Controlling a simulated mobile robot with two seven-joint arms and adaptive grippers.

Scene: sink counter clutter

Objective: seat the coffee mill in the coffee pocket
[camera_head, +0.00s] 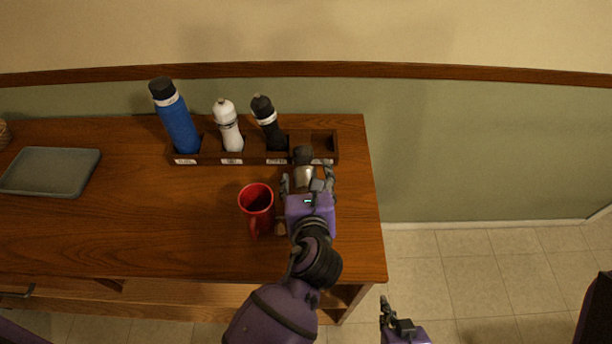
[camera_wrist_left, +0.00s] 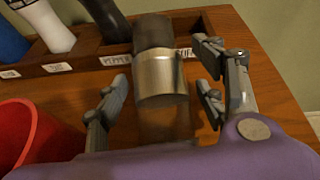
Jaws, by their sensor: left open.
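The coffee mill (camera_head: 304,172), with a black top and a silvery metal body, is upright in front of the rack's right end. It also shows in the left wrist view (camera_wrist_left: 160,76), where its lower part looks brown. My right gripper (camera_head: 392,318) is low, off the counter's right side.
A blue bottle (camera_head: 178,122), a white shaker (camera_head: 228,128) and a black mill (camera_head: 268,125) stand in the other rack pockets. A red mug (camera_head: 256,200) stands close left of my left gripper. A grey-green tray (camera_head: 50,171) lies at left. The counter between is clear.

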